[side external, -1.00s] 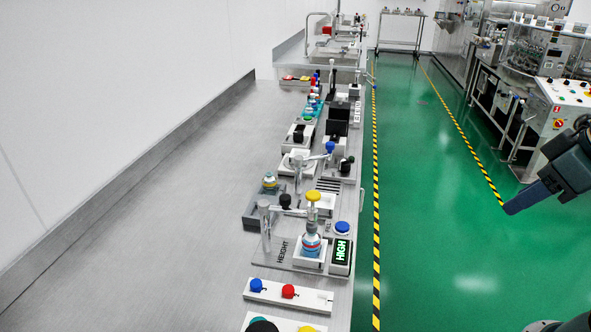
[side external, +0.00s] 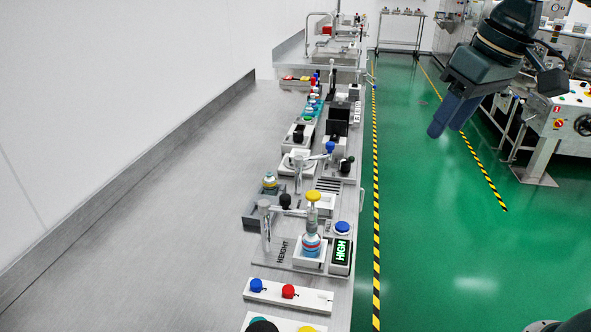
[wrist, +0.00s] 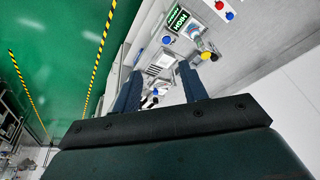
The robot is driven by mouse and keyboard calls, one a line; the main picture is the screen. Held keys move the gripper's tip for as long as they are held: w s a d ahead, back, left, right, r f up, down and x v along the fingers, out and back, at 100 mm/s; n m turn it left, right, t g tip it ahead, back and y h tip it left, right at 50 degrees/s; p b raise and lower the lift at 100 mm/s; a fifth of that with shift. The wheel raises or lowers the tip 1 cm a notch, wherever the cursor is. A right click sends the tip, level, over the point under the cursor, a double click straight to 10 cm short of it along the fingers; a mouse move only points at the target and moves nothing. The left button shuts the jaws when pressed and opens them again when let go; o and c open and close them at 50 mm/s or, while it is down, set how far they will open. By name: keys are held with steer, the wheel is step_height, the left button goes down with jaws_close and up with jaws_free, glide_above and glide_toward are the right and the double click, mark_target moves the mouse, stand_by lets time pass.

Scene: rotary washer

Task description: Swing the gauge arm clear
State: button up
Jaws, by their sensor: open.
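The gauge station, marked HEIGHT, stands near the bench's right edge in the side view. Its grey gauge arm (side external: 289,210) reaches from an upright post to a yellow-topped plunger (side external: 313,196). The plunger is over a small bottle (side external: 311,243) with blue and red bands. The station's display (side external: 341,251) reads HIGH in green. My gripper (side external: 447,128) is open and empty, high over the green floor, right of and apart from the station. In the wrist view my gripper (wrist: 160,71) points toward the bench, with the yellow top (wrist: 206,56) just beyond the right finger.
A blue button (side external: 342,228) is beside the display. In front lies a white strip with blue and red knobs (side external: 288,291). Behind stands another fixture with a blue-knobbed arm (side external: 329,148). The bench's left side (side external: 150,240) is bare.

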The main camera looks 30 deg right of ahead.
steer(key=w+a+g, duration=0.2)
steer(key=w+a, duration=0.6)
steer(key=w, duration=0.4)
steer(key=g, duration=0.2)
glide_above(285, 196)
step_height(285, 196, down, 5)
steer(key=shift+r+h, duration=0.15)
steer(key=shift+h, duration=0.15)
steer(key=shift+f, duration=6.9)
jaws_close()
